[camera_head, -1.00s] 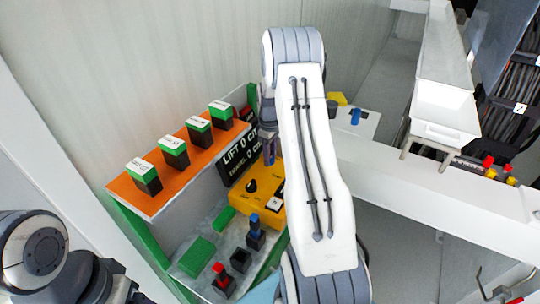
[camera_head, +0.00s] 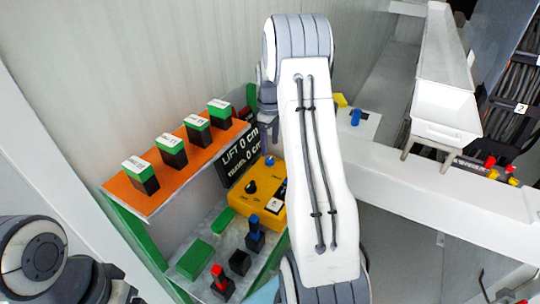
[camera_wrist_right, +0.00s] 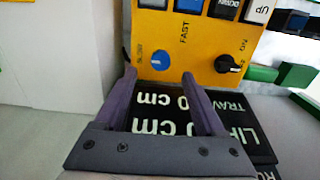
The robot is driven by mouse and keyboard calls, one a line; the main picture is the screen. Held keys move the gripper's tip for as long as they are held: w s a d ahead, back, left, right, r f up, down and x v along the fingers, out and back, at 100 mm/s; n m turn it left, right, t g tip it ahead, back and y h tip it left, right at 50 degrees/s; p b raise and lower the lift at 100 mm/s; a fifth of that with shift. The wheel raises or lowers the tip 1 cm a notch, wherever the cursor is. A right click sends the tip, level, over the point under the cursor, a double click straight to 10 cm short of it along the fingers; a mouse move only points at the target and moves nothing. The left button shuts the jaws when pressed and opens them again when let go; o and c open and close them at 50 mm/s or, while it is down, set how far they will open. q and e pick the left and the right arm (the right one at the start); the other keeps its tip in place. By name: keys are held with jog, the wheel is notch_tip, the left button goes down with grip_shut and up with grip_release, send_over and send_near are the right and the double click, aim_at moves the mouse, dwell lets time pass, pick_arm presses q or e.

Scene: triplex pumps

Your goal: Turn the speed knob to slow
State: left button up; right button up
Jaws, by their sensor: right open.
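The yellow control box (camera_head: 268,205) carries a small round blue knob (camera_head: 270,161). In the right wrist view the blue knob (camera_wrist_right: 160,61) sits between the SLOW label (camera_wrist_right: 138,57) and the FAST label (camera_wrist_right: 185,32); its pointing direction is too small to tell. My right gripper (camera_wrist_right: 157,76) is open, with its two fingertips to either side of the knob's near edge and nothing held. In the head view my right gripper (camera_head: 269,140) hangs just above the knob, partly behind my arm. My left arm shows at the lower left; its fingers cannot be made out.
A black knob (camera_wrist_right: 228,64) sits beside the blue one, near an ON label. A black LIFT/TRAVEL display (camera_head: 238,155) stands by the box. An orange shelf (camera_head: 150,200) holds several green-topped black blocks. Joystick levers (camera_head: 255,235) stand in front of the box.

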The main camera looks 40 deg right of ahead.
aim_at(270, 159)
notch_tip(270, 159, up, 5)
jog(key=shift+f+b, duration=0.1)
jog(key=shift+b, duration=0.2)
jog(key=shift+d, duration=0.1)
dwell(0.3)
